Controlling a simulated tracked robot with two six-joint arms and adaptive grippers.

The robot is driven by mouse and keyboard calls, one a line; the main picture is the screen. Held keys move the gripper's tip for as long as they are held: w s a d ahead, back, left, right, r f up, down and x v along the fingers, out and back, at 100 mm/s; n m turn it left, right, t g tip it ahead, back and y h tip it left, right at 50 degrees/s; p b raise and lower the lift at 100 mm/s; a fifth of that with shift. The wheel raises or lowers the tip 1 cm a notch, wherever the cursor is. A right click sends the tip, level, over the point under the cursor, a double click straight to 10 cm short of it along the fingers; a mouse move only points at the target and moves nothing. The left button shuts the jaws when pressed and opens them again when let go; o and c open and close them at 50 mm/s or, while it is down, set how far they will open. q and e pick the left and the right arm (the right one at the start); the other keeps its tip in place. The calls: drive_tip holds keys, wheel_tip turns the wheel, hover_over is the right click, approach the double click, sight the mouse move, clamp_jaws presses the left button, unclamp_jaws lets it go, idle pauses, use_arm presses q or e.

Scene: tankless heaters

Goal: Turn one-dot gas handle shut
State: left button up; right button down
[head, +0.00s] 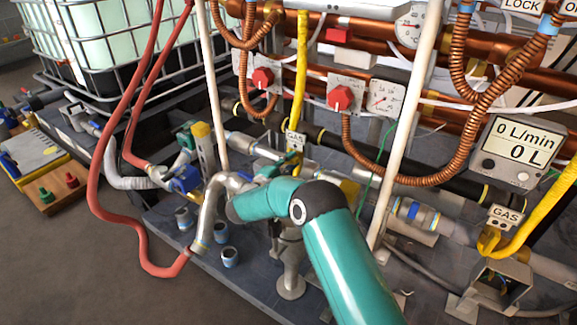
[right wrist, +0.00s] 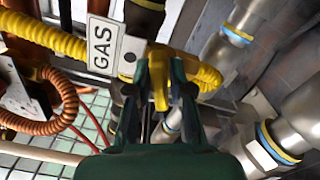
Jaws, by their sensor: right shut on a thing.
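A white GAS tag (head: 295,140) hangs by a yellow corrugated hose (head: 301,65) in the head view. The tag is large in the right wrist view (right wrist: 104,48), with a dot plate (right wrist: 129,57) beside it. My right gripper (head: 272,163) is at the pipes just below this tag, partly hidden by my own teal arm. In the right wrist view, my right gripper (right wrist: 161,80) is shut on a yellow handle (right wrist: 159,88), with one dark green finger on each side. The valve body behind the handle is mostly hidden. My left gripper is not in view.
A second GAS tag (head: 505,216) hangs at the right by another yellow hose. Red knobs (head: 340,98), copper coils and white posts (head: 402,125) crowd the space around the arm. A red hose (head: 92,190) loops at the left. Open floor lies at the lower left.

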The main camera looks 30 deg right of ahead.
drive_tip(key=shift+s+d+f+m, duration=0.1)
drive_tip(key=shift+d+m, duration=0.05)
drive_tip(key=shift+m, duration=0.9)
drive_tip(key=shift+s+d+f+m, duration=0.1)
drive_tip(key=shift+d+m, duration=0.05)
drive_tip(key=shift+m, duration=0.9)
drive_tip(key=c, duration=1.2)
unclamp_jaws()
drive_tip(key=shift+f, duration=0.1)
drive_tip(key=shift+o, duration=0.3)
drive_tip(key=shift+w+a, duration=0.1)
drive_tip(key=shift+a, duration=0.05)
drive_tip(key=shift+r, duration=0.2)
